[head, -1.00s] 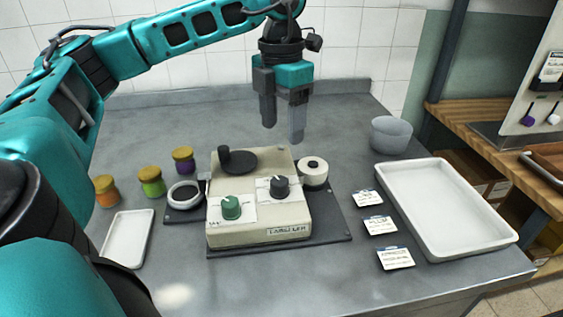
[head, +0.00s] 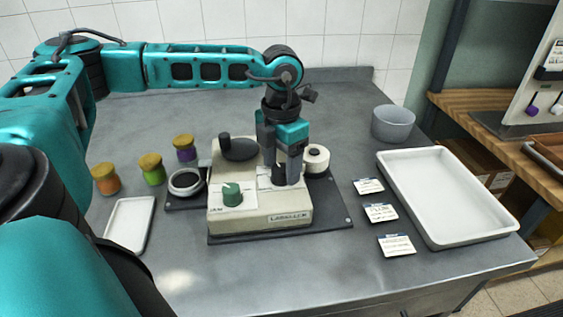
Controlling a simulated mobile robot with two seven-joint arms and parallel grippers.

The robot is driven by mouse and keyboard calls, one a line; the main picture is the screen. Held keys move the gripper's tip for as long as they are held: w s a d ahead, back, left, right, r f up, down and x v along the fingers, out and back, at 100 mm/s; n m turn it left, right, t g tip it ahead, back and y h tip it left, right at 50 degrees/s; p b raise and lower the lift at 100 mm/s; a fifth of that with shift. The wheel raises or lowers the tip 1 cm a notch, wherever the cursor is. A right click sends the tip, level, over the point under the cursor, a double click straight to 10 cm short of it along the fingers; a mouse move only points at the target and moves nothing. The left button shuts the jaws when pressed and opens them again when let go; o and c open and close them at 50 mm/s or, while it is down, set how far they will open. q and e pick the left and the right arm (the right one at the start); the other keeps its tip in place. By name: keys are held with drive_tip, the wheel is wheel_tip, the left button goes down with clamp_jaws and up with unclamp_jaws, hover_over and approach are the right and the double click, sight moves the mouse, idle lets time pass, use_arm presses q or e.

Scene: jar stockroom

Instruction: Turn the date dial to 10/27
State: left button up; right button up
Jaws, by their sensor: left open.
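The label machine (head: 262,218) stands on a dark base plate on the grey table. On its front left is a green dial (head: 232,194) on a white scale. On its front right is a dark dial (head: 278,173) on another white scale, mostly hidden by my left gripper. I cannot read either scale, nor tell which dial carries the date. My left gripper (head: 283,180) points down with its open fingers at the dark dial, one to each side of it as far as I can see. My right gripper is not in view.
A black crank disc (head: 238,149) tops the machine, with a white roll (head: 316,158) at its right. Several lidded jars (head: 152,169) and a small white tray (head: 130,224) are left. Label cards (head: 380,212), a large white tray (head: 480,231) and a grey bowl (head: 393,122) are right.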

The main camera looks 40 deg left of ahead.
use_arm(q)
drive_tip(key=c, duration=1.1)
drive_tip(key=shift+o, duration=0.2)
drive_tip(key=shift+m, duration=0.3)
drive_tip(key=m, duration=0.3)
drive_tip(key=shift+f+b, duration=0.1)
drive_tip(key=shift+b, duration=0.3)
drive_tip(key=shift+m+b, duration=0.35)
drive_tip(key=shift+m, duration=1.75)
drive_tip(key=o, duration=1.1)
drive_tip(key=shift+c, duration=0.2)
